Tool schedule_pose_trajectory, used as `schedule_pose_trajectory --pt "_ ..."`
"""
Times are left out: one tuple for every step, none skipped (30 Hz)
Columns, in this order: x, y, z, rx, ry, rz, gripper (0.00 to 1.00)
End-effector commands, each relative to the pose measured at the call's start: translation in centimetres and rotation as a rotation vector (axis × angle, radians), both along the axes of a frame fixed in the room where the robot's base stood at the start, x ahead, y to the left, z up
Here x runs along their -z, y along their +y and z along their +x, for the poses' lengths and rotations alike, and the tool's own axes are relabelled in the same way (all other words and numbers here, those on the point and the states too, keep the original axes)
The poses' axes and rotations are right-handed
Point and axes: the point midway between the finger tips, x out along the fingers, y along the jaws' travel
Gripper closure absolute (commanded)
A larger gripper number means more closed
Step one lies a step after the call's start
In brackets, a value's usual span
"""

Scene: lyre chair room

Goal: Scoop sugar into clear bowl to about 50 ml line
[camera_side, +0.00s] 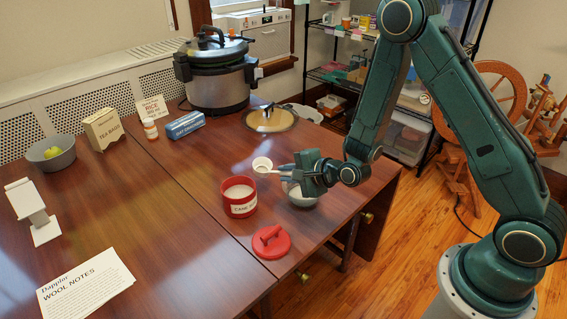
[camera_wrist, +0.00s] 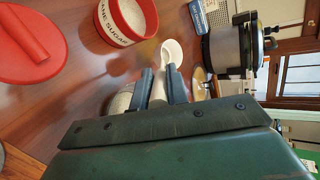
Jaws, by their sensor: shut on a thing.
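My gripper (camera_side: 286,169) is shut on the handle of a white scoop (camera_side: 262,165).
The red canister lid (camera_side: 271,242) lies on the table in front of the canister. A glass pot lid (camera_side: 270,119) and a large pressure cooker (camera_side: 217,80) are farther back. The bowl is near the table's right edge. The middle of the table is clear.

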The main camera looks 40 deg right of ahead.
Motion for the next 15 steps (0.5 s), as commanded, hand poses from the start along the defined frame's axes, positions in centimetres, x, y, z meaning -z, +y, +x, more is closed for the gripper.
schedule_pose_trajectory --pt "0.0 0.0 0.0 0.001 -0.001 0.001 1.00" --pt "0.0 0.0 0.0 0.001 -0.001 0.001 1.00" --pt "0.0 0.0 0.0 0.001 -0.001 0.001 1.00" --pt "0.0 0.0 0.0 0.001 -0.001 0.001 1.00" --pt "0.0 0.0 0.0 0.000 -0.001 0.000 1.00" --pt "0.0 0.0 0.0 0.000 -0.001 0.000 1.00" --pt "0.0 0.0 0.0 0.000 -0.001 0.000 1.00" --pt "0.0 0.0 0.0 0.001 -0.001 0.001 1.00" --pt "-0.1 -0.1 0.0 0.001 -0.001 0.001 1.00" --pt "-0.1 -0.2 0.0 0.002 -0.001 0.001 1.00" --pt "-0.2 -0.3 0.0 0.002 -0.001 0.002 1.00" --pt "-0.3 -0.4 -0.1 0.003 0.000 0.002 1.00" --pt "-0.5 -0.6 -0.1 0.003 0.000 0.001 1.00" --pt "-0.6 -0.7 -0.2 0.003 0.000 0.002 1.00" --pt "-0.8 -1.0 -0.2 0.004 0.000 0.001 1.00"
